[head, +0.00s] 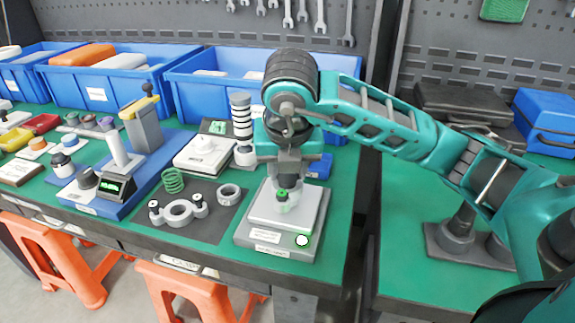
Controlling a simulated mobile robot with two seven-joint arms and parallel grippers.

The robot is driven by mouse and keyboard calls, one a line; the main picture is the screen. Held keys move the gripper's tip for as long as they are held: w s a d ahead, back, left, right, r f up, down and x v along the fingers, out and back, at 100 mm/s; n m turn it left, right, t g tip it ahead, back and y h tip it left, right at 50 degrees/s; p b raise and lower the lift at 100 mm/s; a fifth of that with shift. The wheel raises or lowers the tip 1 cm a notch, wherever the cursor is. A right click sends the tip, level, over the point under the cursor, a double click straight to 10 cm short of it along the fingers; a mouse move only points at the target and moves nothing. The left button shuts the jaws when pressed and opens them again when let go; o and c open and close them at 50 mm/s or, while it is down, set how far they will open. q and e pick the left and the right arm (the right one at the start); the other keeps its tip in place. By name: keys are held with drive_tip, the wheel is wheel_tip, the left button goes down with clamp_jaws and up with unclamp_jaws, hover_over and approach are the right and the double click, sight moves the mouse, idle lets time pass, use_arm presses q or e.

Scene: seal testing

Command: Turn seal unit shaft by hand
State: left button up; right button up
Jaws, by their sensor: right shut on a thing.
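The teal right arm reaches in from the right, and my right gripper (284,182) points down over a low grey box with a light top plate (262,218). A small pale cylindrical piece with a green part, which looks like the seal unit shaft (283,198), stands upright at the fingertips above the plate. My right gripper is shut on it; the fingers partly hide its upper end. The box has a label and a round white button (302,240) at its front. My left gripper is not in view.
Left of the box, a dark mat (208,228) holds a green spring (173,180), a grey flanged ring (180,212) and a small ring (229,193). A white device (205,153) and a striped column (241,118) stand behind. Blue bins (103,92) line the back.

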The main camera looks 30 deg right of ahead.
idle(0.5)
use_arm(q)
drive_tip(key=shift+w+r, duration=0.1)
use_arm(e)
drive_tip(key=o, duration=1)
drive_tip(key=shift+o, duration=0.2)
drive_tip(key=shift+r, duration=0.1)
drive_tip(key=p+v, duration=0.3)
drive_tip(key=v, duration=0.2)
drive_tip(key=shift+r+p, duration=0.3)
drive_tip(key=shift+r, duration=0.15)
wheel_tip(320, 180, up, 5)
drive_tip(key=p, duration=0.3)
hover_over(288, 190)
drive_tip(key=s+a, duration=0.1)
drive_tip(key=s, duration=0.1)
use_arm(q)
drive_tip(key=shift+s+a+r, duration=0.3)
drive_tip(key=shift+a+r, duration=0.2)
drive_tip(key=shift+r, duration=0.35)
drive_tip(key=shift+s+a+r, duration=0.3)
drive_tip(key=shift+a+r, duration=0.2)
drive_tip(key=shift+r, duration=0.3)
use_arm(e)
drive_tip(key=shift+s+a+r, duration=0.25)
drive_tip(key=shift+a+r, duration=0.15)
drive_tip(key=shift+r, duration=0.25)
drive_tip(key=shift+s+f, duration=0.1)
